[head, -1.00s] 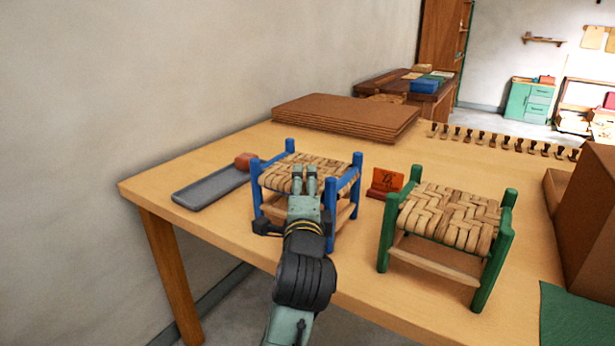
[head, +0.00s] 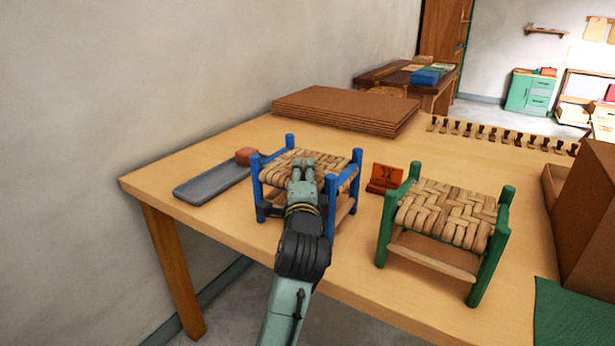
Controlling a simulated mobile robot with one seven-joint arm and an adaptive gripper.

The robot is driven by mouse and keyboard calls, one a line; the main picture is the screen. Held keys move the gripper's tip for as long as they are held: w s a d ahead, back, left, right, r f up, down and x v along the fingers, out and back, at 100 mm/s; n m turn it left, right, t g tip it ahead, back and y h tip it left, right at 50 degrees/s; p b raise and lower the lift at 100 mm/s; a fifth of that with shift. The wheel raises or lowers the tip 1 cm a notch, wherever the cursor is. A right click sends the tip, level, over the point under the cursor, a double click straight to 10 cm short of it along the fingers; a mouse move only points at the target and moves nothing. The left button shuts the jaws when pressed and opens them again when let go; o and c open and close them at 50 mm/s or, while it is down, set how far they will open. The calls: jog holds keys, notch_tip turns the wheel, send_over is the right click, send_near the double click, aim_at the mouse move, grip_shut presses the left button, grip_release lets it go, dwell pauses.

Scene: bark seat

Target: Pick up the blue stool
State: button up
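The blue stool (head: 355,180) stands upright on the wooden table (head: 160,180), with blue posts and a woven straw seat. My gripper (head: 302,165) overlaps the near side of its seat in the head view, coming from the front. My gripper and wrist hide part of the stool's front. A green stool (head: 450,215) with a similar woven seat stands to the right.
A grey tray (head: 205,187) with a reddish-brown block (head: 246,156) lies left of the blue stool. A small orange card stand (head: 384,178) sits between the stools. Stacked brown boards (head: 345,108) lie behind. A brown box (head: 590,220) and green cloth (head: 570,315) are at the right.

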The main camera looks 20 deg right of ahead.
grip_shut()
jog(key=shift+r, duration=0.15)
dwell(0.4)
